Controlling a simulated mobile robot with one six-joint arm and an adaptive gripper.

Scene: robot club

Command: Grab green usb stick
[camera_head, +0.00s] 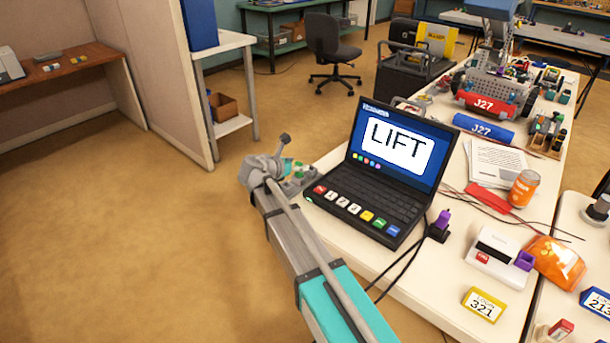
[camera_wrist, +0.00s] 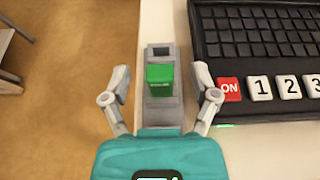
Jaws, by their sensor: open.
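The green usb stick (camera_wrist: 160,77) shows in the wrist view as a green block on a narrow grey holder (camera_wrist: 161,112) at the left edge of the white table. My gripper (camera_wrist: 161,95) is open, with one finger on each side of the stick and holder. I see gaps between the fingers and the stick. In the head view my gripper (camera_head: 277,160) is at the table's left edge, beside the laptop. The arm hides part of the holder there, and a small green patch shows near the gripper.
The black laptop (camera_head: 373,178), its screen reading LIFT, stands just right of my gripper. Its keyboard (camera_wrist: 254,38) and large ON, 1, 2, 3 keys are close to the right finger. The table (camera_head: 341,231) ends left of the holder, with open floor (camera_head: 130,230) beyond.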

